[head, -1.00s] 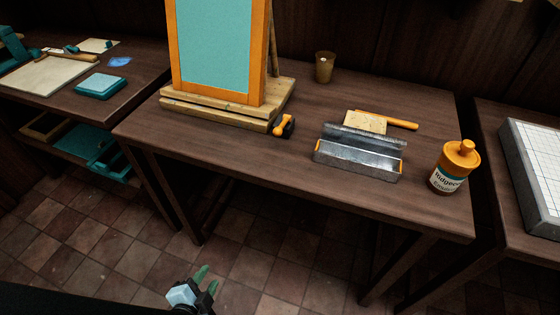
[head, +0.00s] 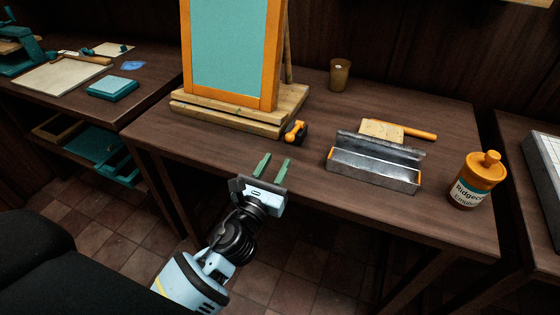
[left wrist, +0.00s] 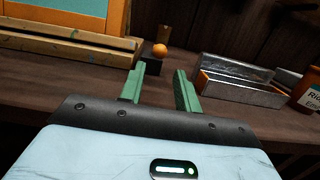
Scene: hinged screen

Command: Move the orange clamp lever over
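The orange clamp lever (head: 294,130) sits on a small black block at the right front corner of the wooden base (head: 225,121) of the hinged screen (head: 232,45). In the left wrist view the lever's round orange end (left wrist: 159,50) shows just beyond and between my fingertips. My left gripper (head: 272,167) is open and empty, with green fingers apart, at the table's front edge, short of the lever and not touching it. The screen stands upright with an orange frame and teal mesh. My right gripper is not in view.
A metal trough (head: 375,164) lies right of the lever, with an orange-handled scraper (head: 405,130) behind it. An orange-capped bottle (head: 476,180) stands at the table's right, a brown cup (head: 340,74) at the back. Bare tabletop (head: 315,103) lies between base and cup.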

